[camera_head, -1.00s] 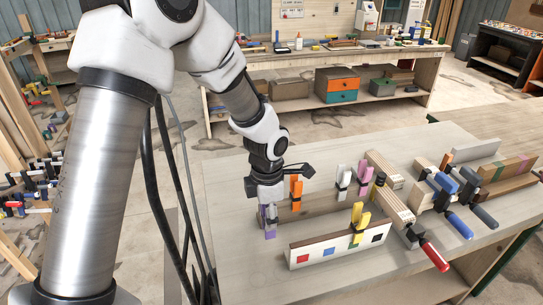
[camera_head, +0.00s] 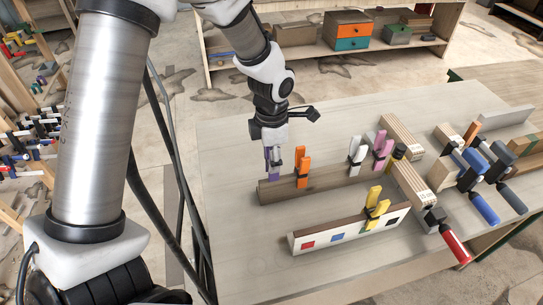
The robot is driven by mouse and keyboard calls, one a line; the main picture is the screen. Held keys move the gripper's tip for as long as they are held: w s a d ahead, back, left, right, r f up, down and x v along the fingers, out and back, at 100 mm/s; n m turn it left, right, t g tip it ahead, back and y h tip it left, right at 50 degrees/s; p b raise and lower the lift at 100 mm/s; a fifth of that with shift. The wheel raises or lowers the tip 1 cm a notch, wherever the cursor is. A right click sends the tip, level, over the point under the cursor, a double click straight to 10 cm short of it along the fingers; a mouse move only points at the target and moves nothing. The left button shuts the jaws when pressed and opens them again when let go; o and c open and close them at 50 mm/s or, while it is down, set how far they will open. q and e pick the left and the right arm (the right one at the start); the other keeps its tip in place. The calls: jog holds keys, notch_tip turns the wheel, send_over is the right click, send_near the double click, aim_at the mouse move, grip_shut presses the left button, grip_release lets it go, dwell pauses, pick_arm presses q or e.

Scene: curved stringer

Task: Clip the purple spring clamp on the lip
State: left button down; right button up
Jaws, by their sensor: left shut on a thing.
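My left gripper (camera_head: 273,148) is shut on the purple spring clamp (camera_head: 272,164). It holds the clamp upright near the left end of the brown rail (camera_head: 335,186), left of the orange clamp (camera_head: 302,172). I cannot tell whether the purple clamp's lower end touches the rail. A curved-topped strip (camera_head: 350,233) with a pale front face lies in front of the rail. My right gripper is not in view.
A white clamp (camera_head: 355,155) and a pink clamp (camera_head: 381,150) stand on the rail. Wooden blocks and bar clamps, including a red-handled one (camera_head: 455,245), crowd the right side. The bench (camera_head: 235,235) is bare at front left.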

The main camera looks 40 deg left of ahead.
pick_arm(q)
jog(key=shift+s+d+r, duration=0.2)
jog(key=shift+s+d, duration=0.15)
jog(key=shift+s, duration=0.1)
jog(key=shift+w+a+f, duration=0.3)
jog(key=shift+w, duration=0.1)
jog(key=shift+s+d+r, duration=0.3)
jog(key=shift+s, duration=0.1)
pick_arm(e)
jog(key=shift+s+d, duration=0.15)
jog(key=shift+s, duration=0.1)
pick_arm(q)
jog(key=shift+f, duration=0.15)
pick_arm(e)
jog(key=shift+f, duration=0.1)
pick_arm(q)
jog(key=shift+w+a+f+b, duration=0.1)
jog(key=shift+w+f+b, duration=0.05)
jog(key=shift+f+b, duration=0.85)
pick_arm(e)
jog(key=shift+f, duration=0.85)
pick_arm(q)
jog(key=shift+f, duration=0.2)
jog(key=shift+f+b, duration=0.3)
jog(key=shift+f, duration=0.2)
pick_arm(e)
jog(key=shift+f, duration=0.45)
pick_arm(q)
jog(key=shift+f, duration=0.1)
